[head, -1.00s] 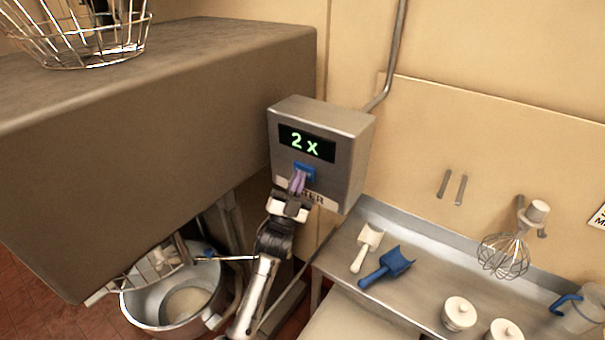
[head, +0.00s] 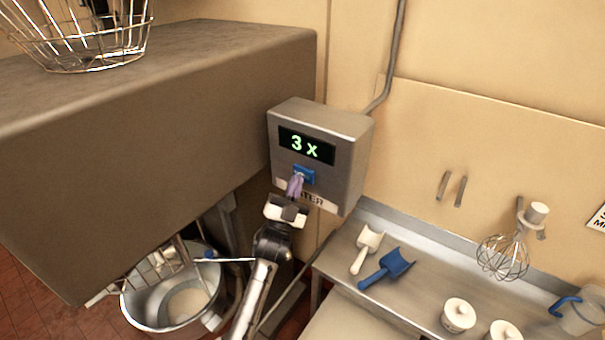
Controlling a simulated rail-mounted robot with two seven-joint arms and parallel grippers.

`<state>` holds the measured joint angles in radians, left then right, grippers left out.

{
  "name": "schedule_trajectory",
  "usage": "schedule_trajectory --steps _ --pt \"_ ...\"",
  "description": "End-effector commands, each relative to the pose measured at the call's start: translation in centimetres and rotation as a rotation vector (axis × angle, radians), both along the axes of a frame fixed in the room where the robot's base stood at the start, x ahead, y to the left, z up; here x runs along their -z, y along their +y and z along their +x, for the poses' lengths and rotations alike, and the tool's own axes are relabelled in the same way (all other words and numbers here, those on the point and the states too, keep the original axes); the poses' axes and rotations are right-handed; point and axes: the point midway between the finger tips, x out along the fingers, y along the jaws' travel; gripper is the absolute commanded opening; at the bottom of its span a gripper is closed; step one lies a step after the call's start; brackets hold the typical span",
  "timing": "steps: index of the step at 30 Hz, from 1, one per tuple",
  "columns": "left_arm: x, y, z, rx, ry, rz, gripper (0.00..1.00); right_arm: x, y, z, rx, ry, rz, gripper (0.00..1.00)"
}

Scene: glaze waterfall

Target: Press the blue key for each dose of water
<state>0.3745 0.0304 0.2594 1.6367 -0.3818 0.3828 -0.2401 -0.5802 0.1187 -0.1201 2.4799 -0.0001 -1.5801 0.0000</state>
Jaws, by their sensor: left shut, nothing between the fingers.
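The grey water box (head: 335,184) hangs on the wall in the middle of the head view. Its dark display (head: 306,146) reads "3 x" in green. The blue key (head: 305,174) sits below the display, its lower left part hidden by my fingers. My left gripper (head: 296,184) is shut and empty, with its purple fingertips at the key's lower edge; I cannot tell if they touch it. The steel bowl (head: 213,315) stands at the lower left with pale contents in it. My right gripper is not in view.
A large grey machine body (head: 150,150) fills the left, with a wire basket (head: 95,65) at its top. A steel counter (head: 420,292) at right holds a white scoop (head: 369,241), a blue scoop (head: 385,268) and white jars (head: 458,315). A whisk (head: 503,255) hangs at right.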

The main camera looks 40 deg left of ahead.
Motion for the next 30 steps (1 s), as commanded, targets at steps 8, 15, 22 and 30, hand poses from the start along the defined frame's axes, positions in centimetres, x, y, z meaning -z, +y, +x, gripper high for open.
schedule_trajectory --steps 8,15,22,30 --pt "0.0 0.0 -0.5 0.0 0.0 0.0 0.0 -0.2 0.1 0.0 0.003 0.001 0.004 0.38" --pt "-0.1 0.0 -0.9 0.0 0.0 0.0 0.0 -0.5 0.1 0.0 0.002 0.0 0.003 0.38" --pt "-0.2 -0.1 -3.0 0.0 0.001 -0.001 0.0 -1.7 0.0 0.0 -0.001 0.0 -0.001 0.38" --pt "-0.1 -0.1 -5.1 0.0 0.001 -0.001 0.0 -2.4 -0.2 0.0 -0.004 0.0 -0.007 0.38"
